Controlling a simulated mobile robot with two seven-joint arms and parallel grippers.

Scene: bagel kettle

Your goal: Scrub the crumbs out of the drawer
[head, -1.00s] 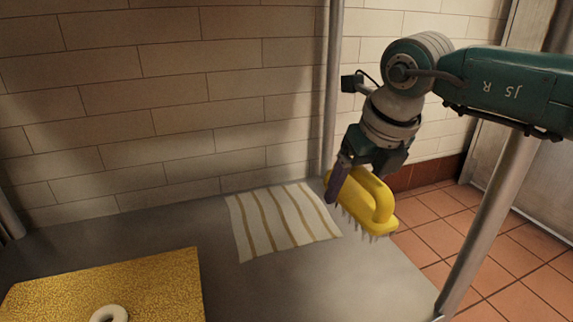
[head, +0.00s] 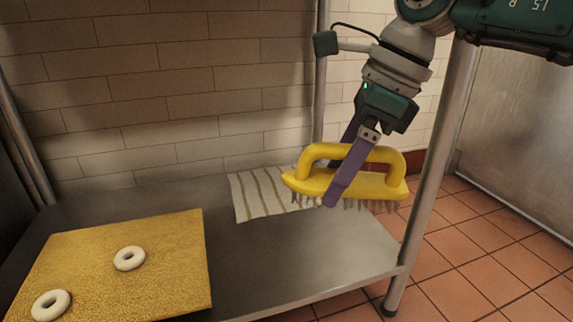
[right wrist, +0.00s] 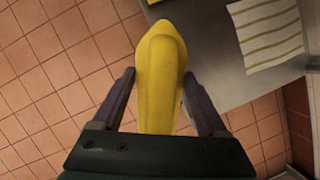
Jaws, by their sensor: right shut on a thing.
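My right gripper (head: 338,186) is shut on a yellow scrub brush (head: 385,183) with grey bristles pointing down. It holds the brush in the air in front of the right end of the metal shelf, and one purple finger crosses the brush's near side. In the right wrist view the yellow brush (right wrist: 160,60) lies between the two fingers (right wrist: 158,76), seen from above. No drawer and no crumbs show in these views. My left gripper is not in view.
A striped cloth (head: 254,198) lies on the metal shelf (head: 290,260), partly behind the brush. A golden board (head: 170,235) carries two white rings (head: 129,248) at left. A metal post (head: 428,190) stands right of the brush. Tiled floor is open beyond.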

